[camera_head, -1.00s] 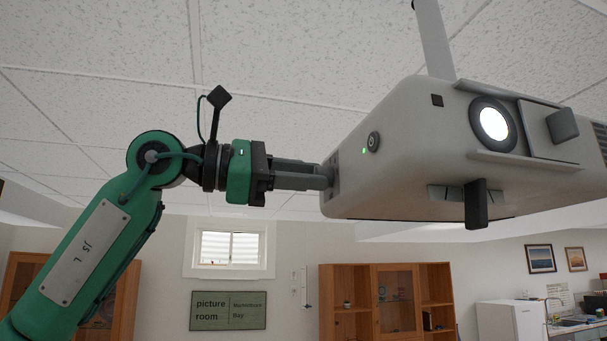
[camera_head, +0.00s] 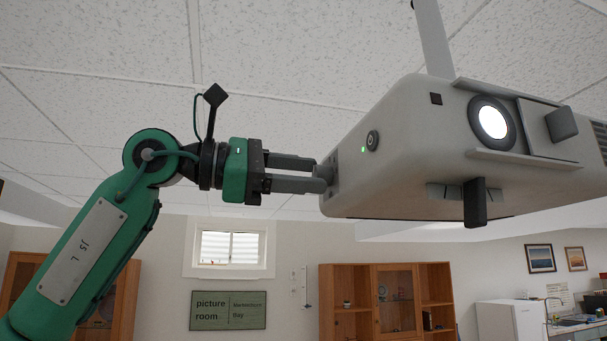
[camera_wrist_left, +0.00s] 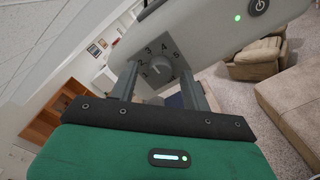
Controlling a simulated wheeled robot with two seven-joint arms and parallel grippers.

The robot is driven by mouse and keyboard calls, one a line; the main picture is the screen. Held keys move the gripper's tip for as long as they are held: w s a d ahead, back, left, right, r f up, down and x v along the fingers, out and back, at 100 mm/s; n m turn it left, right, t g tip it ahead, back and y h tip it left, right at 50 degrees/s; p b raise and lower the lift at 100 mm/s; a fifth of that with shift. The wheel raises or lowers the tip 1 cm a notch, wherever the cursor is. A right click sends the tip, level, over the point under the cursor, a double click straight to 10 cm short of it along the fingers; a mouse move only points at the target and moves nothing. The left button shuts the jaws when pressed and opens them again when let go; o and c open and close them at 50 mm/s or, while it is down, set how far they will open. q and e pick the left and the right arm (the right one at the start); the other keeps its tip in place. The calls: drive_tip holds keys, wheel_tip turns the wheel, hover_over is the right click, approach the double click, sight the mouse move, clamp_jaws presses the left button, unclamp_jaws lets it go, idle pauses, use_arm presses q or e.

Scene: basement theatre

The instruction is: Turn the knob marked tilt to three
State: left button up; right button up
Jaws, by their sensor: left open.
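The projector (camera_head: 410,150) hangs from the ceiling, its lens lit. My left gripper (camera_head: 325,173) is at its left side face, fingers pointing at that face. In the left wrist view a round grey knob (camera_wrist_left: 160,67) sits on a dark dial plate with numerals; 2, 3, 4 and 5 can be made out. My left gripper (camera_wrist_left: 159,78) is open, with one finger on each side of the knob; contact cannot be told. The knob's pointer setting and any "tilt" label are not readable. My right gripper is not in view.
A power button (camera_head: 373,141) and a green light (camera_head: 363,150) are on the projector's near corner. A dark lever (camera_head: 475,203) hangs below its front. A ceiling pole (camera_head: 434,40) holds it. Shelves (camera_head: 346,300) stand far behind. Open air lies below the arm.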

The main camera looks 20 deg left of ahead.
use_arm(q)
drive_tip(key=b+v, duration=0.4)
drive_tip(key=v, duration=0.9)
drive_tip(key=shift+a, duration=0.25)
